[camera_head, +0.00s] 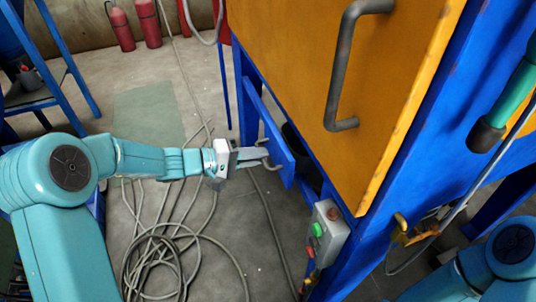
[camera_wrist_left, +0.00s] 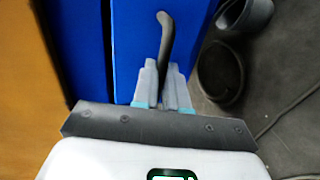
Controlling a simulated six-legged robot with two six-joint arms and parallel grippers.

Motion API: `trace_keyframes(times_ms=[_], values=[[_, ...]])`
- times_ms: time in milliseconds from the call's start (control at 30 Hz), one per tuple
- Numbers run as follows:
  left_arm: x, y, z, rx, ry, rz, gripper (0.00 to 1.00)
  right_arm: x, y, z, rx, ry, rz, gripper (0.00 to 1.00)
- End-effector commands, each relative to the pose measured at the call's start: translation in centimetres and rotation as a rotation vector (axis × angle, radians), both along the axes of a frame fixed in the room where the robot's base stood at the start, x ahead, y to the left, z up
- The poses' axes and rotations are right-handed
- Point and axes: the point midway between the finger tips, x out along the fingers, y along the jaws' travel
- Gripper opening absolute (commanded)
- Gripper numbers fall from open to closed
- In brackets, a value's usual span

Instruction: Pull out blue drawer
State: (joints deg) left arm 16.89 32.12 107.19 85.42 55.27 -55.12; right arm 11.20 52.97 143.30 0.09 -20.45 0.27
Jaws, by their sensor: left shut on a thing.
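The blue drawer (camera_head: 280,150) sits low in the blue-framed cabinet, below the orange door. It stands out from the frame, with a dark gap behind its front. My left gripper (camera_head: 262,160) reaches it from the left and is shut on the drawer's handle. In the left wrist view the fingers (camera_wrist_left: 163,85) close around the dark curved handle (camera_wrist_left: 165,45) on the blue drawer front (camera_wrist_left: 135,40). The drawer's inside is mostly hidden. My right gripper is out of view; only part of my right arm shows at the lower right.
The orange door (camera_head: 390,90) with a grey handle (camera_head: 342,70) hangs above the drawer. A grey button box (camera_head: 327,235) is fixed to the frame below right. Coiled cables (camera_head: 165,255) lie on the floor. Red extinguishers (camera_head: 148,25) stand at the back wall.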

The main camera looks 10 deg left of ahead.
Motion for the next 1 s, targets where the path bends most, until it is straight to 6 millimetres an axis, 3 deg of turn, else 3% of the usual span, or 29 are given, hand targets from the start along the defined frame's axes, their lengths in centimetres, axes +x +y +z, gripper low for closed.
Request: trace_keyframes(times_ms=[300, 500, 700, 1000], values=[[-4.4, 6.8, -0.2, 0.001, -0.001, 0.007, 0.00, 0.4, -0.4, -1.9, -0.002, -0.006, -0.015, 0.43], [-6.3, 9.6, -0.1, 0.001, -0.001, 0.005, 0.00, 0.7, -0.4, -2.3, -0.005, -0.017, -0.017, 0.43], [-7.1, 10.7, 0.0, -0.001, 0.000, 0.003, 0.00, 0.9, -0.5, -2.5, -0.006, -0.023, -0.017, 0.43], [-7.2, 10.7, 0.0, -0.001, -0.001, 0.002, 0.00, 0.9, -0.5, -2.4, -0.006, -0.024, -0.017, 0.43]])
